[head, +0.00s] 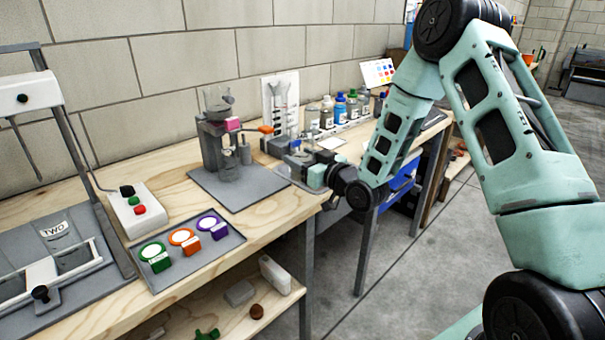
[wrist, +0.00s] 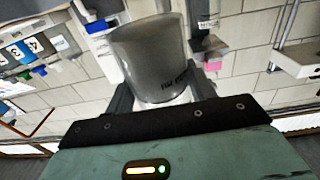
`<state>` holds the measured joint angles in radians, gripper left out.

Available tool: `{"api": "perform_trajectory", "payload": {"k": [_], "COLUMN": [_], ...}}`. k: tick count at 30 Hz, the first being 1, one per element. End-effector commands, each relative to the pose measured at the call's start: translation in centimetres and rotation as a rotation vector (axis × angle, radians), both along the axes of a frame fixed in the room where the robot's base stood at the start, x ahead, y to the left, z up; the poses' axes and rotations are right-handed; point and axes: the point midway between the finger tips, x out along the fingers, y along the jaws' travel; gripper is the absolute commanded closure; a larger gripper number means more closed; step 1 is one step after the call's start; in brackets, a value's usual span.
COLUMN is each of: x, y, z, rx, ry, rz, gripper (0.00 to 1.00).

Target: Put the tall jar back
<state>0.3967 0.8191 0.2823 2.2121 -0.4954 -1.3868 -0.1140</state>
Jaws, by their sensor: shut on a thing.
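In the wrist view, a smoky see-through jar (wrist: 148,50) fills the space between the two dark fingers of my gripper (wrist: 162,92). Dark lettering on the jar is too blurred to read. My gripper is shut on it. In the head view, my gripper (head: 317,177) is at the far part of the bench, just right of the grey plate, and the held jar is small and partly hidden there.
A grey stand with a clear vessel (head: 217,103) is on a grey plate (head: 230,193). A tray (head: 192,270) holds green, orange and purple tagged pieces. A white button box (head: 138,212) is beside it. Several bottles (head: 340,108) line the wall side. The aisle floor is clear.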

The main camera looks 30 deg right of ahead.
Motion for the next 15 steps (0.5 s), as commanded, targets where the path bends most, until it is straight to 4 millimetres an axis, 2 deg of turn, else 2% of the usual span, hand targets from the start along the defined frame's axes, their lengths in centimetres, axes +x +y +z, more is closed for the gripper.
{"api": "perform_trajectory", "payload": {"k": [7,15], "x": [0.0,0.0], "y": [0.0,0.0], "z": [-3.4,-3.8], "rx": [0.001,-0.001], "ry": [0.002,-0.001], "rz": [0.000,-0.001], "gripper": [0.80,0.80]}}
